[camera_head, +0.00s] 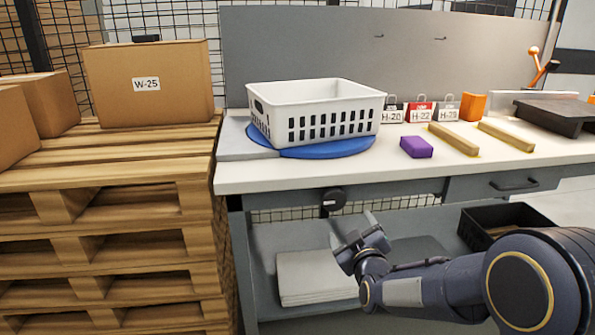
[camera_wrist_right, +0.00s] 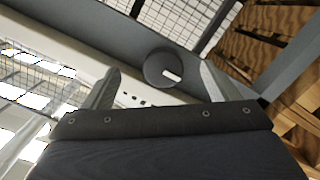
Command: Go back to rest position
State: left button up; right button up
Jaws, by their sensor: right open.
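My right gripper (camera_head: 355,229) is in front of the workbench (camera_head: 290,179), below the edge of its top. Its two fingers are spread and nothing is between them. In the right wrist view the open fingers (camera_wrist_right: 158,88) point toward the bench's underside and a round dark knob (camera_wrist_right: 165,68). My right arm comes in from the lower right. My left gripper and arm do not show in either view.
A white basket (camera_head: 318,108) stands on a blue round plate (camera_head: 325,148). A purple block (camera_head: 416,147) and two wooden strips (camera_head: 454,139) lie to its right. Stacked pallets (camera_head: 110,215) with cardboard boxes (camera_head: 148,84) stand left. A black crate (camera_head: 505,218) sits below the bench top.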

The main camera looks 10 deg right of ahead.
jog(key=s+f+m+g+y, duration=0.2)
jog(key=s+m+g, duration=0.25)
jog(key=s, duration=1.25)
jog(key=s+f+m+g+y, duration=0.2)
jog(key=s+m+g, duration=0.3)
jog(key=s, duration=1.3)
notch_tip(320, 180, up, 28)
jog(key=n+g+p, duration=0.1)
jog(key=g+p, duration=0.1)
jog(key=p, duration=2.6)
jog(key=shift+s+d+f, duration=0.15)
jog(key=shift+s+d, duration=0.05)
jog(key=shift+s, duration=0.1)
